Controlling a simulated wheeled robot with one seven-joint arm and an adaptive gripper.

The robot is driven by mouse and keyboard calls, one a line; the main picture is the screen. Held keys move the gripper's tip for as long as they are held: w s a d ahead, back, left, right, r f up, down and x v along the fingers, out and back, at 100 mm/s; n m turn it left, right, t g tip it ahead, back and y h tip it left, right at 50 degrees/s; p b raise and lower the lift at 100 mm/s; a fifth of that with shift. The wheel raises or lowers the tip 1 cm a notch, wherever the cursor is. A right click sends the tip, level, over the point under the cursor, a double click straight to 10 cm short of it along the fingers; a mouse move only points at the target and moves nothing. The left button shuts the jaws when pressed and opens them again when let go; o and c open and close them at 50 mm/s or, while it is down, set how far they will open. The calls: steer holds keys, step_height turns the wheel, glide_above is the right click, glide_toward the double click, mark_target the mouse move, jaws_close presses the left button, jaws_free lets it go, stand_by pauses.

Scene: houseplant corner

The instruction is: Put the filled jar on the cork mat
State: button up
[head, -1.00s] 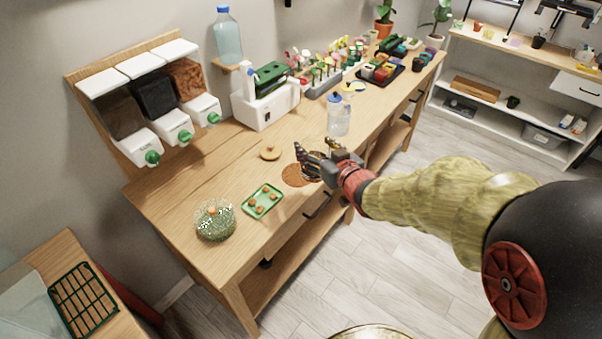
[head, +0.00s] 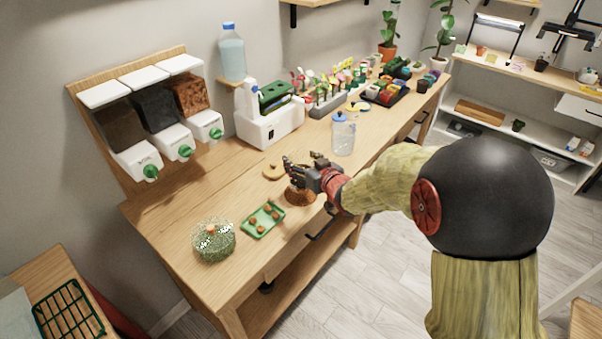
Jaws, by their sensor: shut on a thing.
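My gripper (head: 303,170) is over the front middle of the wooden workbench, its dark fingers closed around the filled jar. The jar is mostly hidden by the fingers; I cannot make out its contents.
A wooden lid (head: 273,172) lies behind the mat. A green tray (head: 249,231) with several brown balls and a round glass terrarium (head: 214,241) stand to the left. A clear blue-topped bottle (head: 343,135) stands behind right. A white machine (head: 268,128) is farther back.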

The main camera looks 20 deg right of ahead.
steer(key=shift+w+f, duration=0.25)
steer(key=shift+w, duration=0.05)
steer(key=shift+w+f+b, duration=0.15)
steer(key=shift+f+b, duration=0.25)
steer(key=shift+f, duration=0.5)
steer(key=shift+w+f+b, duration=0.1)
steer(key=shift+f+b, duration=0.3)
steer(key=shift+f, duration=0.45)
steer(key=shift+f, duration=0.2)
steer(key=o, duration=2)
